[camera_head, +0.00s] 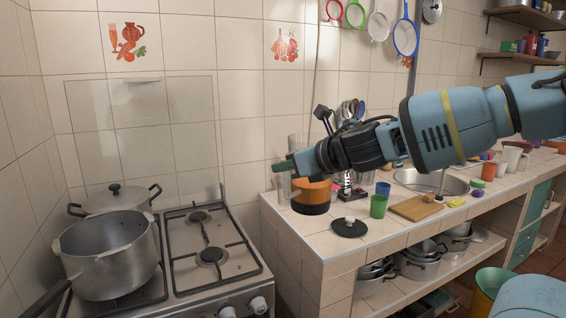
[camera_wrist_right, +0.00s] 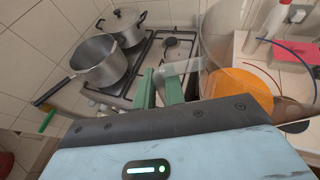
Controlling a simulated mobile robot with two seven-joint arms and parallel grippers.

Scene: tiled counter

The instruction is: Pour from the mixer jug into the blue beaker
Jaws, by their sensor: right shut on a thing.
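The mixer jug (camera_head: 312,192) is clear, with orange contents and a dark bottom, at the left end of the counter. It looks upright; I cannot tell if its bottom touches the tiles. My right gripper (camera_head: 286,168) is across its upper part and hides some of it. The blue beaker (camera_head: 383,188) stands on the counter to the right of the jug, partly behind a green cup (camera_head: 378,207). My left gripper is not in view.
A black lid with a pale knob (camera_head: 349,228) lies in front of the jug. A cutting board (camera_head: 415,208) and the sink (camera_head: 432,181) are farther right. The stove (camera_head: 215,255) with a large pot (camera_head: 108,255) is on the left.

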